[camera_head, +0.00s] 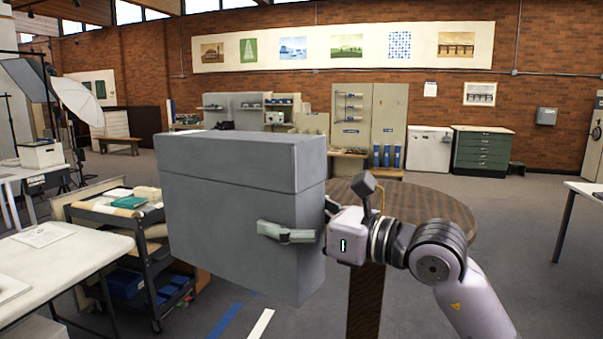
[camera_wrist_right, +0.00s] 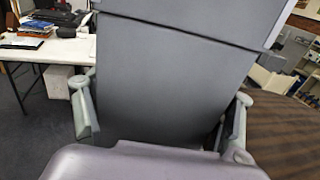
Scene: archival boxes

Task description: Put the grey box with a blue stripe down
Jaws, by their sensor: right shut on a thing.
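A large grey box (camera_head: 240,205) with a lid seam near its top hangs upright in the head view, near the middle. No blue stripe shows on the faces I see. My right gripper (camera_head: 290,234) is shut on the box's right end, with one finger along the near face. In the right wrist view the box (camera_wrist_right: 165,75) fills the space between both fingers of the gripper (camera_wrist_right: 160,115). A round brown wooden table (camera_head: 425,207) stands behind the box and my right arm, and its left part is hidden by the box. My left gripper is not in view.
A dark cart (camera_head: 157,300) with books and blue bins stands left of the box. A white table (camera_head: 70,262) is at the left front, another (camera_head: 585,187) at the right edge. The visible round tabletop is bare. Blue and white floor strips lie below the box.

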